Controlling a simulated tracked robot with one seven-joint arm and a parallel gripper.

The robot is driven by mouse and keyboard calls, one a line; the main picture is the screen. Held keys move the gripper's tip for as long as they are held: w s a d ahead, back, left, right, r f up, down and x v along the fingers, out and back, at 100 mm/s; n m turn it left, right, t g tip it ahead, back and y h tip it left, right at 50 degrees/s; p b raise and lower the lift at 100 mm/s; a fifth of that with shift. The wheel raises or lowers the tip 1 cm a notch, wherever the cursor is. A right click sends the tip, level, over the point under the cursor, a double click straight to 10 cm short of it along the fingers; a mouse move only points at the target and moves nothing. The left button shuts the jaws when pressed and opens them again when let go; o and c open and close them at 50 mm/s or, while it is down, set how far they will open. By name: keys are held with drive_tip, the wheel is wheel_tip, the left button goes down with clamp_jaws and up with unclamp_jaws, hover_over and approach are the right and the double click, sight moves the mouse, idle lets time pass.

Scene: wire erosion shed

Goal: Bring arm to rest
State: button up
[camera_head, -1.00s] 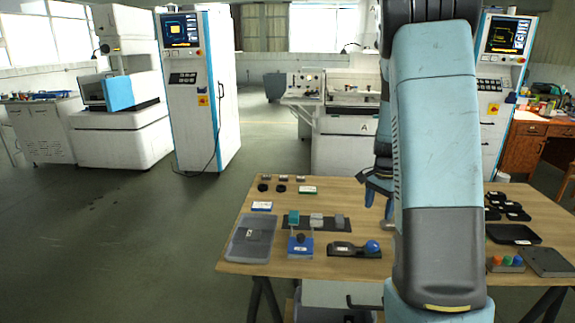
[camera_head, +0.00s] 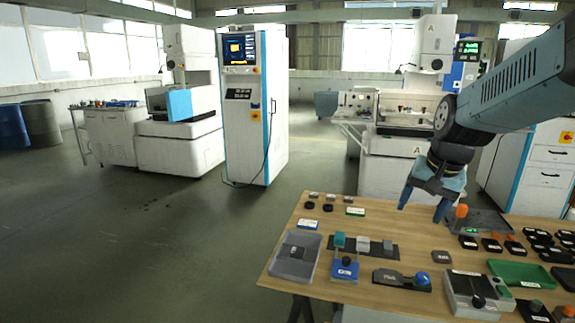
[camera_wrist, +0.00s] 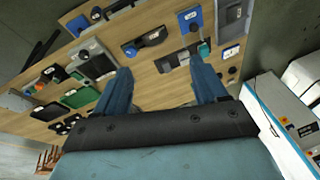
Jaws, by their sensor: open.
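My gripper (camera_head: 422,208) hangs above the far middle part of the wooden table in the head view, its fingers pointing down. The two blue fingers are spread apart with nothing between them. In the wrist view my gripper (camera_wrist: 162,82) also shows open and empty, with bare table top between the fingertips. My arm reaches in from the upper right of the head view, bent at a dark joint above the gripper. Nothing is seen touching the fingers.
The wooden table (camera_head: 345,205) carries a grey tray (camera_head: 284,262), a blue block device (camera_head: 345,268), a black fixture with a blue knob (camera_head: 402,280), a green tray (camera_head: 520,272) and several small dark parts. A tall control cabinet (camera_head: 255,150) stands behind. Open floor lies left.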

drive_tip(key=s+a+r+n+t, duration=0.1)
drive_tip(key=s+a+r+n, duration=0.1)
drive_tip(key=s, duration=0.4)
drive_tip(key=s+a+r+n+t, duration=0.1)
drive_tip(key=s+a+r+n, duration=0.1)
drive_tip(key=s, duration=0.4)
drive_tip(key=shift+s+a+n+h, duration=0.3)
drive_tip(key=shift+a+n+h, duration=0.1)
drive_tip(key=shift+a+n, duration=0.3)
